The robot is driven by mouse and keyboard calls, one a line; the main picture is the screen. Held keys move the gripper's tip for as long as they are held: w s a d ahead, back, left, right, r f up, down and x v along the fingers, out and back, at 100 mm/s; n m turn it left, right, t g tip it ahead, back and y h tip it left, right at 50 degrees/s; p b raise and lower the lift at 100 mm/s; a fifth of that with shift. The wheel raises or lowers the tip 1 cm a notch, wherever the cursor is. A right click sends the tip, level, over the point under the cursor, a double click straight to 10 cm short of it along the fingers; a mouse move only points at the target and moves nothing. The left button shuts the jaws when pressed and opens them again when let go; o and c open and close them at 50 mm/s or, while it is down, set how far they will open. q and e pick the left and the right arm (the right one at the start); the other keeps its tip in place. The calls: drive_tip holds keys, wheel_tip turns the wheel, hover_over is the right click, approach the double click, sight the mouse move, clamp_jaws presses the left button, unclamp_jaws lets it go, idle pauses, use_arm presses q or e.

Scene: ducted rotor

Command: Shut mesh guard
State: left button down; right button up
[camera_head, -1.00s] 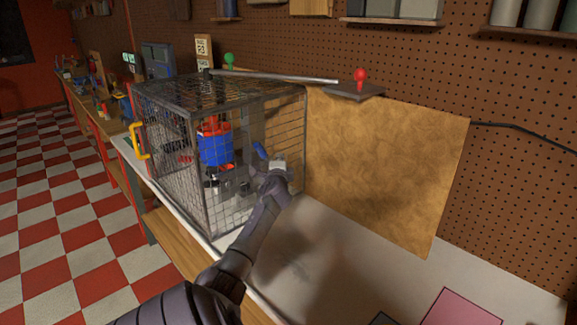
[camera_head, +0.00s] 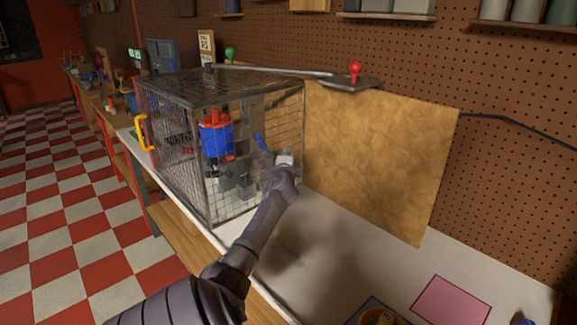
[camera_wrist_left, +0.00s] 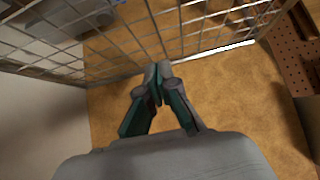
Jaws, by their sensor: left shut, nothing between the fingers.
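The mesh guard (camera_head: 178,150) is a grey wire cage on the bench, with a blue and red motor-like unit (camera_head: 216,140) inside. A yellow handle (camera_head: 143,133) is on its left side panel; I cannot tell whether that panel is latched. My left gripper (camera_head: 285,158) is at the right part of the cage, its fingers partly hidden in the head view. In the left wrist view the gripper (camera_wrist_left: 157,70) is shut and empty, fingertips close to the lower edge of a mesh panel (camera_wrist_left: 130,40). I cannot tell whether they touch it. My right gripper is out of view.
A tan board (camera_head: 378,160) stands against the pegboard wall right of the cage. A red-knobbed lever (camera_head: 355,72) and a green knob (camera_head: 230,54) are above.

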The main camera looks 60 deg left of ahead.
use_arm(q)
drive_tip(key=v, duration=0.9)
drive_tip(key=shift+f+b, duration=0.25)
drive_tip(key=shift+b, duration=0.15)
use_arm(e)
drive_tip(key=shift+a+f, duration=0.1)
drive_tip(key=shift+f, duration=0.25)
use_arm(q)
drive_tip(key=shift+s, duration=0.1)
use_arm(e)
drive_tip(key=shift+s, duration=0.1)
